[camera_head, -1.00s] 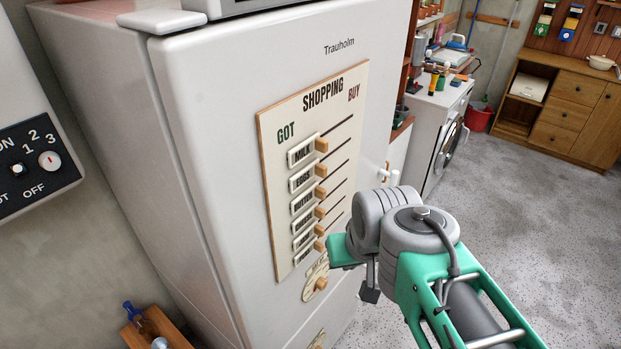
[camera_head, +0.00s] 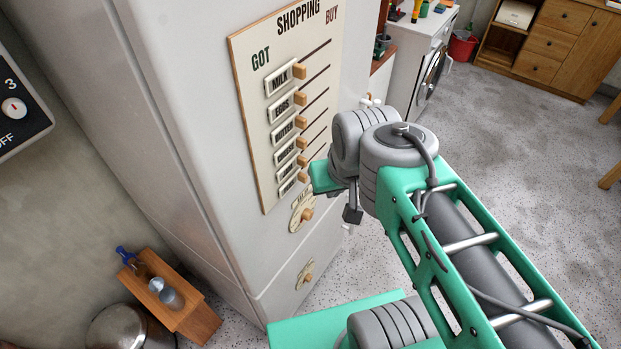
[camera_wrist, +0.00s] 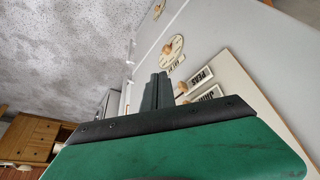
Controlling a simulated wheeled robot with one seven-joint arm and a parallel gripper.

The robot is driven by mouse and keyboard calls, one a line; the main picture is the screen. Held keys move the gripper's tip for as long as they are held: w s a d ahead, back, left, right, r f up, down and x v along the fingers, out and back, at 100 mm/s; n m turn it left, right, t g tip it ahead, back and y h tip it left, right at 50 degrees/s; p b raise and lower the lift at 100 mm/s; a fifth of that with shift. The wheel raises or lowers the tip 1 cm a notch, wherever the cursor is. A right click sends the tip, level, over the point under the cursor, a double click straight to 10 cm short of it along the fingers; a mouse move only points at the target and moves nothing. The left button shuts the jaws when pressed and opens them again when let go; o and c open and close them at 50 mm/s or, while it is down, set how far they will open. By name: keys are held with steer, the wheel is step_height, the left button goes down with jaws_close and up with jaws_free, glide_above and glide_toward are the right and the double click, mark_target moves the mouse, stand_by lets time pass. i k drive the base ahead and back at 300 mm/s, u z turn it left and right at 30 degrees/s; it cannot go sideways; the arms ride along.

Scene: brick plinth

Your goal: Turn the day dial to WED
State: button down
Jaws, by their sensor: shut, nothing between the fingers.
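Two round cream dials with wooden knobs are on the fridge front: an upper dial (camera_head: 297,221) just under the shopping board, and a lower dial (camera_head: 301,281). Their lettering is too small to read, so I cannot tell which is the day dial or where either points. In the wrist view, one dial (camera_wrist: 177,43) lies just beyond the fingertips and the other (camera_wrist: 158,10) is farther off at the top edge. My gripper (camera_wrist: 159,77) is shut and empty, apart from the nearer dial as far as I can tell. Its fingers are not clear in the head view.
The shopping board (camera_head: 249,83) has several sliders with wooden knobs, close beside my gripper. A wooden caddy (camera_head: 190,318) with bottles stands left of the fridge (camera_head: 185,110). A washing machine (camera_head: 414,62) stands behind. The speckled floor at right is clear.

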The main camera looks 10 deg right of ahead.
mark_target(307, 215)
steer(key=u, duration=1.9)
steer(key=k, duration=1.05)
steer(key=z, duration=1.15)
steer(key=i, duration=0.45)
